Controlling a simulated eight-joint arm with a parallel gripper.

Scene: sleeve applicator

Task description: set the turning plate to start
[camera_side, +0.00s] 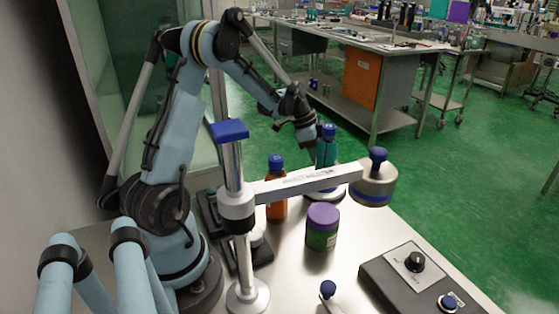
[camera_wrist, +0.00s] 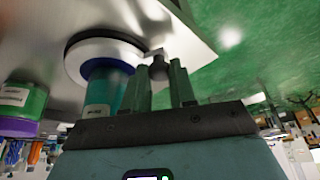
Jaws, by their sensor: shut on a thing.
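The turning plate (camera_side: 337,195) is a round pale disc at the far part of the bench in the side view, mostly behind the white arm of the applicator. In the wrist view the turning plate (camera_wrist: 75,62) shows with a short lever at its edge ending in a dark knob (camera_wrist: 160,66). A teal bottle with a blue cap (camera_side: 328,148) stands on the plate; it also shows in the wrist view (camera_wrist: 100,92). My gripper (camera_wrist: 162,80) has its two fingers on either side of the knob, shut on it. In the side view its fingertips are hidden behind the bottle.
An orange bottle (camera_side: 277,205) and a purple-lidded green jar (camera_side: 322,232) stand nearby. A control box (camera_side: 410,285) with a dial sits at front right.

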